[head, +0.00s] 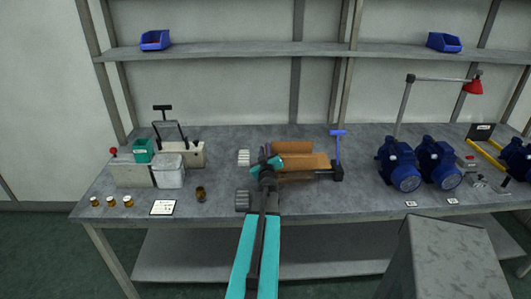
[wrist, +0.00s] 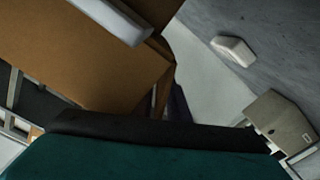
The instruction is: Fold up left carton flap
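The brown carton (head: 306,161) lies on the workbench in the middle of the head view, with a raised brown panel (head: 292,146) along its far side. My gripper (head: 265,166) is at the carton's left end and covers part of it there, so the left flap cannot be made out clearly. In the wrist view, brown cardboard (wrist: 75,50) fills the upper left, very close to the camera. A dark and teal part of my gripper crosses the bottom of that view. Its fingertips are not clear, and I cannot tell whether it touches the cardboard.
A blue T-handled tool (head: 338,150) stands at the carton's right end. Blue pumps (head: 402,165) stand farther right. Left are a white bin (head: 169,172), a green box (head: 143,150) and a brown jar (head: 200,194).

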